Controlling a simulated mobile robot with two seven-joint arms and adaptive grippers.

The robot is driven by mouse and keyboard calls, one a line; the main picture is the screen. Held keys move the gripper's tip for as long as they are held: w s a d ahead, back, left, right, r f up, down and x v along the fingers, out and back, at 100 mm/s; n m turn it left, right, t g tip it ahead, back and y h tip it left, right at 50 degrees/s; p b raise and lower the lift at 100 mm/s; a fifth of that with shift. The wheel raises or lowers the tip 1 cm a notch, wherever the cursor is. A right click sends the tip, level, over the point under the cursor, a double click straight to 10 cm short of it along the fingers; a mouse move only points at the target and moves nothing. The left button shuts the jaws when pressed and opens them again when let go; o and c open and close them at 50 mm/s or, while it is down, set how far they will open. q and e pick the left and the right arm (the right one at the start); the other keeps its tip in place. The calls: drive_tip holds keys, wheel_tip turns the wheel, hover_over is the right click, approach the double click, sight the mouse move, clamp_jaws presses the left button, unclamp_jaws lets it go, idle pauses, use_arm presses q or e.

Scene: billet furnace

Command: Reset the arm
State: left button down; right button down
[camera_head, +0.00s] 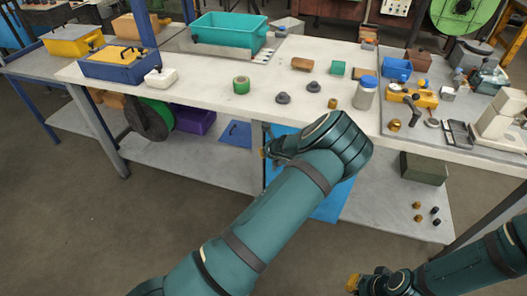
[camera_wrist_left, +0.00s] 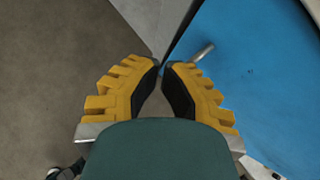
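My left arm reaches up through the middle of the head view and bends back at the wrist by the front edge of the workbench (camera_head: 215,91). Only a small part of my left gripper (camera_head: 264,153) shows there, mostly hidden by its own wrist. In the left wrist view the yellow fingers of the left gripper (camera_wrist_left: 163,68) lean towards each other with a gap between the dark pads. Nothing is between them. My right gripper (camera_head: 353,284) is low at the right, over the floor; its yellow tip shows, but its opening is unclear.
A blue panel (camera_wrist_left: 265,75) with a metal handle (camera_wrist_left: 203,51) lies close beyond the left fingers; it also shows under the workbench (camera_head: 328,207). A jar (camera_head: 365,94), a green roll (camera_head: 241,85) and a teal bin (camera_head: 228,33) stand on top. Floor at the lower left is clear.

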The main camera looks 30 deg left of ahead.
use_arm(q)
drive_tip(key=v, duration=0.4)
drive_tip(key=s+d+f+n+g+h, duration=0.2)
drive_tip(key=s+d+f+n+h, duration=0.15)
drive_tip(key=s+f+n, duration=0.45)
drive_tip(key=s+d+f+n+g+h, duration=0.25)
drive_tip(key=s+d+f+n, duration=0.25)
drive_tip(key=s, duration=0.6)
drive_tip(key=s+d+r+n+h, duration=0.5)
drive_tip(key=s+d+n, duration=0.4)
drive_tip(key=n, duration=0.5)
drive_tip(key=shift+s+d+r+t, duration=0.2)
drive_tip(key=shift+s+d+t, duration=0.25)
drive_tip(key=shift+d, duration=0.6)
